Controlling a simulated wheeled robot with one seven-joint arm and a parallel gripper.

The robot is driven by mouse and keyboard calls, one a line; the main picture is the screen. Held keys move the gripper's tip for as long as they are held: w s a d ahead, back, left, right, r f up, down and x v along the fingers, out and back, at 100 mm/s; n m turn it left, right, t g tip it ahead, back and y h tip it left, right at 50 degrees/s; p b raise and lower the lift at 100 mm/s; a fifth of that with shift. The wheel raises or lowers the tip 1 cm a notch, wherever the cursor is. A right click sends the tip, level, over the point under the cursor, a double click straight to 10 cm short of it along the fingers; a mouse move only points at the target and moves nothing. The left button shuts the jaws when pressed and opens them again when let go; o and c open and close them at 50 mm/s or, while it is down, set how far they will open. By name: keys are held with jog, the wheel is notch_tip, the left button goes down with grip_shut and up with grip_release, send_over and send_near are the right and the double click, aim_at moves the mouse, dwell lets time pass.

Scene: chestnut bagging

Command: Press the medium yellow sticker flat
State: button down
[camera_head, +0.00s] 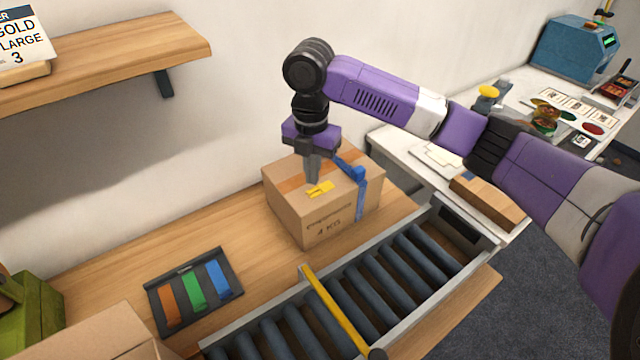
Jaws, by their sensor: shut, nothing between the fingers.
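A small yellow sticker (320,190) lies on the top of a closed cardboard box (299,213), near its front edge. My gripper (313,181) points straight down, shut and empty, with its fingertips at or just above the sticker. I cannot tell whether they touch it. The fingers hide part of the box top behind the sticker. Orange-brown tape runs across the box top, and a blue strap (360,190) runs over the top and down the front. The box front carries a "4 KG" marking.
A roller conveyor (385,275) with a yellow bar (335,312) lies in front of the box. A dark tray (160,289) with orange, green and blue strips sits left on the wooden table. A shelf (120,55) hangs upper left. A white bench (400,150) stands right.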

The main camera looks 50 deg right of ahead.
aim_at(313, 193)
jog(key=shift+r+p, duration=1.15)
jog(key=shift+r, duration=0.55)
